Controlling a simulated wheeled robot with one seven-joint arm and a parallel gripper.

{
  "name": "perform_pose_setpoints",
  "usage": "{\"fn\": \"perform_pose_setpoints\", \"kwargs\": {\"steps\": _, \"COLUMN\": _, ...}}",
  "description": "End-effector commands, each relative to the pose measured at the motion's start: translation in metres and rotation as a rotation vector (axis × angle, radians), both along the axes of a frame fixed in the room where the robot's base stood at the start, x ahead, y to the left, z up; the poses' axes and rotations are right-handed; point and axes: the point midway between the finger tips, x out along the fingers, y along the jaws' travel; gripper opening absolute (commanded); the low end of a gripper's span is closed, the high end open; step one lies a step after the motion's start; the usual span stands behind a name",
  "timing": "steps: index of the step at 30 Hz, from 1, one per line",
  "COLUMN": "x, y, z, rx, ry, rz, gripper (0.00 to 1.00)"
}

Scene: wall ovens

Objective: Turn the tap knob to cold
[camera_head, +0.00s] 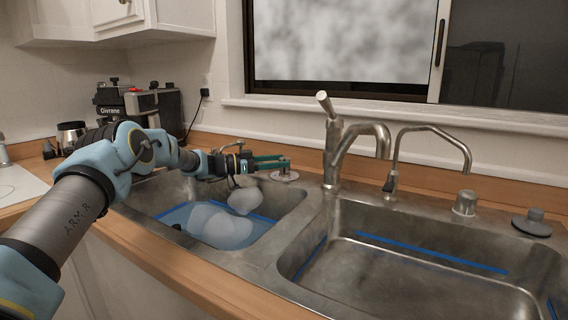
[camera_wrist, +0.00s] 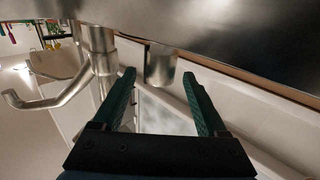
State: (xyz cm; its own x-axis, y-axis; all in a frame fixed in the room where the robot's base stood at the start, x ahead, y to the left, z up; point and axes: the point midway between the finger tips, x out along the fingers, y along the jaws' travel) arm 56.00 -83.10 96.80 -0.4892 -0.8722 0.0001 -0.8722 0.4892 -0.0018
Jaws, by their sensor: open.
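The main metal tap (camera_head: 333,155) stands behind the divider between the two sink basins. Its knob is a lever handle (camera_head: 325,103) on top, tilted up and to the left; its spout (camera_head: 372,130) curves to the right. My gripper (camera_head: 270,163) is open, left of the tap and low, near deck height, pointing right, apart from the handle. In the wrist view, which looks upside down, the tap (camera_wrist: 98,40) is left of the open gripper (camera_wrist: 163,88). A short metal cylinder (camera_wrist: 160,66) shows between the fingers; I cannot tell whether it lies within their reach.
A thin curved faucet (camera_head: 398,150), a metal cap (camera_head: 465,203) and a dark stopper (camera_head: 532,222) are right of the tap. Pale rounded objects (camera_head: 228,228) lie in the left basin. The right basin (camera_head: 400,275) looks empty. A window sill (camera_head: 400,128) runs behind.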

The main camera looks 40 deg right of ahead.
Motion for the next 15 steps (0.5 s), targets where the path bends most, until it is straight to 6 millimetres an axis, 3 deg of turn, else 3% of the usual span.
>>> {"fn": "perform_pose_setpoints", "kwargs": {"steps": 9, "x": 0.031, "y": 0.054, "z": -0.002, "rx": 0.0, "ry": 0.001, "rz": 0.002, "gripper": 0.75}}
{"fn": "perform_pose_setpoints", "kwargs": {"steps": 15, "x": 0.04, "y": 0.071, "z": -0.001, "rx": 0.001, "ry": 0.002, "rz": 0.0, "gripper": 0.75}}
